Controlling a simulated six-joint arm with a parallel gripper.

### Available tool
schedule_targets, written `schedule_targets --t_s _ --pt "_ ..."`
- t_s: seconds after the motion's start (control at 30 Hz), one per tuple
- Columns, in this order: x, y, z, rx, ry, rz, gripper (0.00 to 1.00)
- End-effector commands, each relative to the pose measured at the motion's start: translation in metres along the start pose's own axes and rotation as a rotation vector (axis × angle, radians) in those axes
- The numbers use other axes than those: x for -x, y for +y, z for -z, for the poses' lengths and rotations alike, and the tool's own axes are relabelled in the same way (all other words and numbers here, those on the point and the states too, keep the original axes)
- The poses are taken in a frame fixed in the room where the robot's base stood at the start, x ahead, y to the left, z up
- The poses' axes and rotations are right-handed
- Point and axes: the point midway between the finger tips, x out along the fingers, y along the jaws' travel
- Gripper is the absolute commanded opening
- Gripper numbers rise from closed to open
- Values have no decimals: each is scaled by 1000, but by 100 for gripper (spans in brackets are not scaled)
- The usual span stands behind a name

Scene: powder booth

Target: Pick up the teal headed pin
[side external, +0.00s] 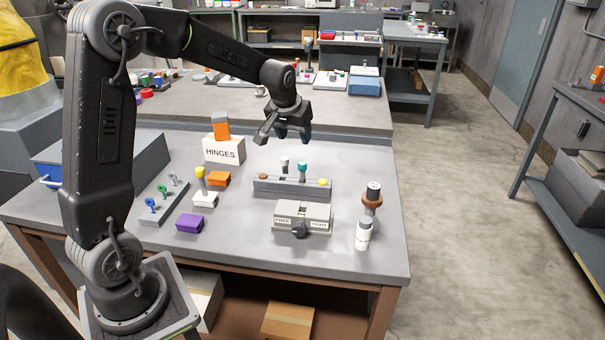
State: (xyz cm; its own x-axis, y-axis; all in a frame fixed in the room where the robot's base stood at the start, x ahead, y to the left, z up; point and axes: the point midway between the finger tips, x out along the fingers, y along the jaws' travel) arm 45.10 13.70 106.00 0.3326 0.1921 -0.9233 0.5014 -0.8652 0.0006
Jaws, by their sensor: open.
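The teal headed pin (302,168) stands upright in a long grey holder (265,189) near the middle of the table. A white-headed pin (284,162) stands in the same holder to its left. A brown disc (263,176) and a yellow disc (323,182) show at the holder's left and right. My gripper (284,139) is open and empty. It appears above and behind the holder, apart from the teal pin.
A grey box marked FREE and TIGHT (303,217) stands in front of the holder. A white cylinder (362,236) and a brown-collared post (372,197) stand right. Left are a HINGES box (224,150), a yellow-topped piece (200,178), a purple block (190,222) and a key rack (163,203).

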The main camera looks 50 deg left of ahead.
Motion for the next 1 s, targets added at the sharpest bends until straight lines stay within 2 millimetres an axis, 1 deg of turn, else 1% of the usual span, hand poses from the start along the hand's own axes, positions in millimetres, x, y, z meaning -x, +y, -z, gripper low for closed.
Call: schedule_targets --t_s 0.2,0.33,0.43,0.63,0.9,1.0 --pt "-41 0 -2 0 -7 1 57" --pt "-64 0 -2 -1 -5 1 57" --pt "-75 0 -2 -1 -4 1 57" --pt "-87 0 -2 -1 -4 1 57" --pt "-125 2 -4 -1 -4 0 57" --pt "-132 2 -4 -1 -2 0 57"
